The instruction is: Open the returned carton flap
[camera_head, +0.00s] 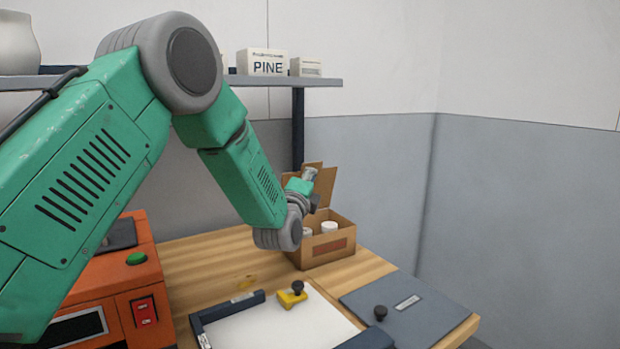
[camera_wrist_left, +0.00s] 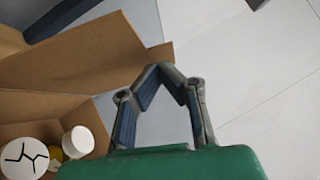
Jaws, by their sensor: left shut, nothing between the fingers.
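The brown cardboard carton (camera_head: 332,246) stands at the back of the wooden bench, with a flap (camera_head: 326,186) raised upright at its rear. In the left wrist view the flap (camera_wrist_left: 85,58) lies left of my fingers, and the carton's inside shows at lower left. A white cylinder (camera_head: 329,227) stands in the carton; the wrist view also shows a white disc with black crack lines (camera_wrist_left: 24,158). My left gripper (camera_head: 310,174) is shut and empty, beside the raised flap. Its fingertips (camera_wrist_left: 160,72) meet near the flap's edge; I cannot tell whether they touch it. My right gripper is not in view.
An orange machine (camera_head: 127,275) with a green button stands at left. A dark-edged tray (camera_head: 230,304), a yellow block with a black knob (camera_head: 292,297) and a grey panel (camera_head: 420,300) occupy the front. A shelf (camera_head: 270,80) with boxes hangs above. Bare wood lies left of the carton.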

